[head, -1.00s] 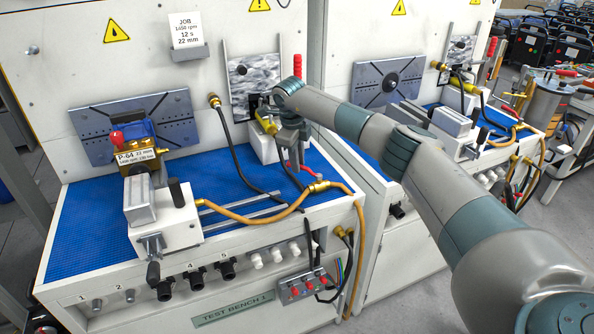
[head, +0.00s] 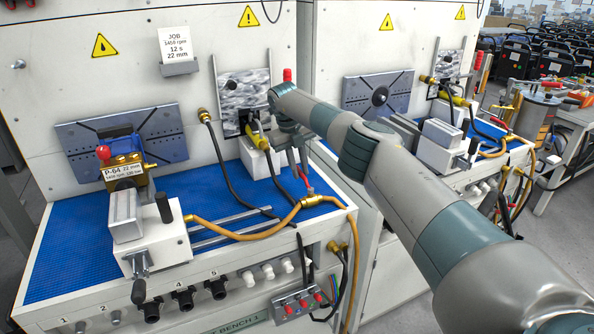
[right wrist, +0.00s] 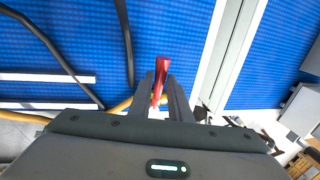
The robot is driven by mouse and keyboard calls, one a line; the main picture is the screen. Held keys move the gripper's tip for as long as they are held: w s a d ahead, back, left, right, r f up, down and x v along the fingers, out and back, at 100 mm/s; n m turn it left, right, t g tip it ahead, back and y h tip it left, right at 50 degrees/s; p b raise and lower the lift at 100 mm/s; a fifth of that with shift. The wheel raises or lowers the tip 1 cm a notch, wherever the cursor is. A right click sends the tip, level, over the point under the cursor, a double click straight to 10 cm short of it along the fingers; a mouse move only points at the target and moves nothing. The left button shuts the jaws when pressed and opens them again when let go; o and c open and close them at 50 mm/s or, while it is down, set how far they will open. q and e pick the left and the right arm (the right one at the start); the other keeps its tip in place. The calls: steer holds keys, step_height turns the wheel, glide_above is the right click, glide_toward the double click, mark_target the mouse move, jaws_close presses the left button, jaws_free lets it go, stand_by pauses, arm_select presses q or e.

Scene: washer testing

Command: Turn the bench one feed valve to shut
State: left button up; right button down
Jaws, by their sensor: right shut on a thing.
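The feed valve of bench one is a brass fitting (head: 313,201) at the right front edge of the blue bench top, with a red lever (head: 307,181). My right gripper (head: 298,163) is shut on the red lever, its fingers pointing down. In the right wrist view the lever (right wrist: 161,68) stands between the two fingertips (right wrist: 161,88). The valve body is mostly hidden there behind the fingers and gripper housing. My left gripper is in neither view.
A yellow-brown hose (head: 240,232) runs from the valve along the bench front. Black hoses (head: 228,170) cross the blue top. A vise (head: 145,235) stands at left, a white block (head: 258,160) behind the gripper. A second bench stands to the right.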

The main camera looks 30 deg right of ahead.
steer(key=shift+r, duration=0.1)
stand_by(0.3)
steer(key=c, duration=1.6)
jaws_free()
steer(key=shift+d, duration=0.1)
steer(key=shift+c, duration=0.2)
